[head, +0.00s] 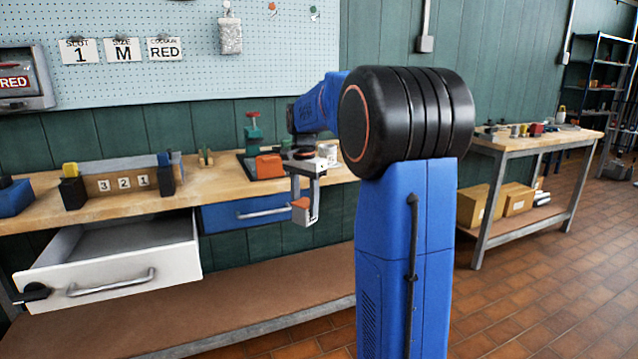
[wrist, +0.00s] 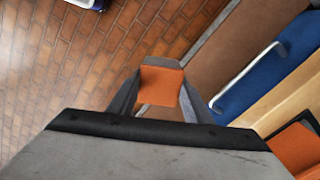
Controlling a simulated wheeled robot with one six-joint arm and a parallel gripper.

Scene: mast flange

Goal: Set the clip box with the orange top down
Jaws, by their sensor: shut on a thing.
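The clip box with the orange top (head: 301,204) is small, with a grey body below the orange. My gripper (head: 306,190) is shut on it, one finger on each side. It hangs in the air in front of the bench's front edge, near the closed blue drawer. In the wrist view the orange top of the clip box (wrist: 162,86) shows between the two fingers of my gripper (wrist: 155,100), with brick floor and the lower shelf beneath.
The wooden bench (head: 220,185) holds an orange block (head: 269,166), a green clamp (head: 253,133) and a rack numbered 3 2 1 (head: 122,184). A white drawer (head: 130,277) stands open and looks empty; the blue drawer (head: 225,218) is shut. A second table (head: 555,142) stands right.

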